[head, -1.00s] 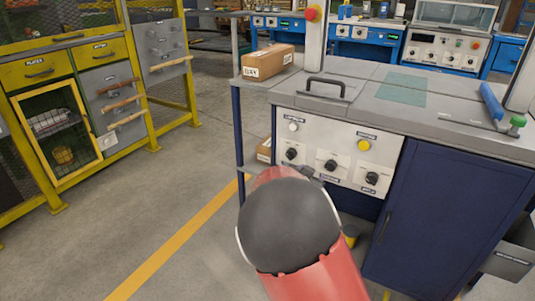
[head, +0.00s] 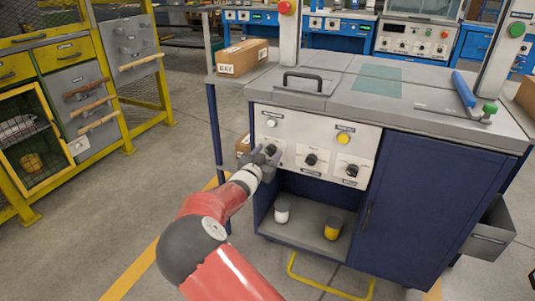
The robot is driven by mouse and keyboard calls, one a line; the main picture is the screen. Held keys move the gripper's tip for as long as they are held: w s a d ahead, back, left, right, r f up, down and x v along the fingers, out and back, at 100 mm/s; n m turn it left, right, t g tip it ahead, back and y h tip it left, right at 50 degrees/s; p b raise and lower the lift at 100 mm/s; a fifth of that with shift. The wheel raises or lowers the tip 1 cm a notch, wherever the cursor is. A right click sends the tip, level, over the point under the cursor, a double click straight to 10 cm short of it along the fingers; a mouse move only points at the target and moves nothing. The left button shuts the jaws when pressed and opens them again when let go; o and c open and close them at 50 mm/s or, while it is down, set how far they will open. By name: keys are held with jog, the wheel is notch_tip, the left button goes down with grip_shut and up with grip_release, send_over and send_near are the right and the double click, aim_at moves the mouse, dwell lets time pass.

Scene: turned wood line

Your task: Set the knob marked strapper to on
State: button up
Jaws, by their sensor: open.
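A white control panel (head: 374,141) on the front of the blue bench carries three black knobs in a row. The left knob (head: 271,149) is partly hidden by my gripper. The middle knob (head: 310,160) and the right knob (head: 351,170) are in clear view. Small labels sit at the knobs, but they are too small to read, so I cannot tell which one is marked strapper. My gripper (head: 267,155) is open at the left knob, its fingers on either side of it or just in front; contact cannot be told.
Above the knobs are a white button (head: 271,122) and a yellow button (head: 343,138). An open shelf below holds a white can (head: 282,211) and a yellow can (head: 333,228). A cardboard box (head: 242,57) stands on the side shelf. A yellow rail (head: 325,287) sticks out low in front.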

jog(key=shift+w, duration=0.1)
jog(key=c, duration=1)
jog(key=shift+d+f, duration=0.1)
jog(key=shift+b, duration=0.4)
jog(key=shift+f+m+b, duration=0.2)
jog(key=shift+m+b, duration=0.7)
jog(key=shift+b, duration=0.25)
jog(key=m+b, duration=0.4)
jog(key=b, duration=0.1)
jog(key=shift+m+b, duration=0.3)
jog(key=shift+b, duration=0.05)
jog(key=m+b, duration=0.3)
jog(key=b, duration=0.1)
jog(key=shift+m, duration=0.4)
jog(key=shift+r+m+b, duration=0.15)
jog(key=shift+m+b, duration=0.65)
jog(key=shift+b, duration=0.15)
